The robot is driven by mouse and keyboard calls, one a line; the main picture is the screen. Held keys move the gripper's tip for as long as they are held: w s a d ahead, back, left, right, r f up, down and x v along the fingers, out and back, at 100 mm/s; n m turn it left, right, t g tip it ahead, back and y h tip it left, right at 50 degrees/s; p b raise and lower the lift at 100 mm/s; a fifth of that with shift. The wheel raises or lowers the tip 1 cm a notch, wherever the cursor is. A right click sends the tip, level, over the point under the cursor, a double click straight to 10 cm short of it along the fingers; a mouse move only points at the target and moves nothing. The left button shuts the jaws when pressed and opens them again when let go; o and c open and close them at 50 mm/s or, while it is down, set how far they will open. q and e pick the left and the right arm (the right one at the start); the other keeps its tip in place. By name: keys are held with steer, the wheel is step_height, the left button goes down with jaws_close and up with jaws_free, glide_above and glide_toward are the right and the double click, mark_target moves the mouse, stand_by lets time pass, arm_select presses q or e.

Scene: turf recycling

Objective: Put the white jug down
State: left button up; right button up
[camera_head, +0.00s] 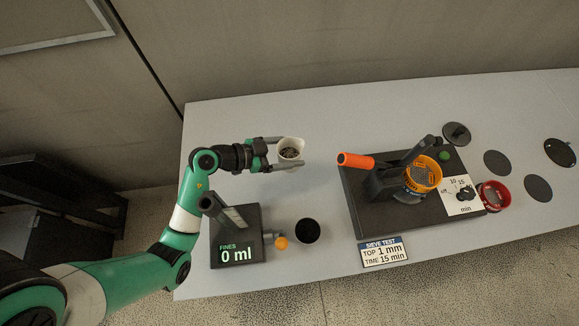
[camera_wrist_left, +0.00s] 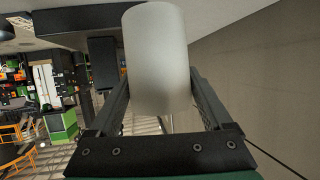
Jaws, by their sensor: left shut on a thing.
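The white jug (camera_head: 291,147) is at the far left part of the table, with dark material inside it. It looks upright in the head view. My left gripper (camera_head: 278,153) is shut on the jug, with one finger on each side of it. In the left wrist view the jug (camera_wrist_left: 158,60) shows as a pale cylinder between the two fingers (camera_wrist_left: 160,98). I cannot tell from these frames whether its base touches the table. My right gripper is not in view.
The grey table (camera_head: 318,190) has free room around the jug. A dark device reading "0 ml" (camera_head: 236,240) and a black round cup or disc (camera_head: 307,231) are nearer the front. The sieve machine (camera_head: 358,205), a red-rimmed sieve (camera_head: 494,196) and several dark discs (camera_head: 497,162) are to the right.

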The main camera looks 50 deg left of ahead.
arm_select(q)
step_height(320, 180, down, 10)
steer(key=b, duration=0.7)
steer(key=shift+f, duration=0.15)
steer(key=shift+r, duration=0.2)
steer(key=shift+f+p, duration=0.1)
steer(key=shift+p, duration=0.25)
steer(key=o, duration=1.3)
